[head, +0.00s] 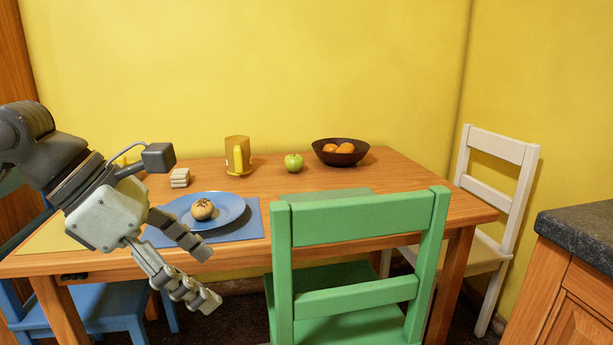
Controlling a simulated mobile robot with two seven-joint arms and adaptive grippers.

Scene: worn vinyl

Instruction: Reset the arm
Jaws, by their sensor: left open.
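My left gripper (203,276) comes in from the left and hangs over the near left edge of the table. Its two fingers are spread apart, with nothing between them. One finger overlaps the near part of the blue plate (232,208) and blue placemat (246,231) in the picture. A round bun with dark specks (202,209) sits on the plate, apart from the gripper. My right gripper is not in view.
The wooden table (372,187) bears a mug (237,155), a green apple (294,162), a dark bowl (342,158) of oranges and a small pale block (180,178). A green chair (365,220) stands in front, a white chair (497,147) at right, and a counter (584,232) beyond.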

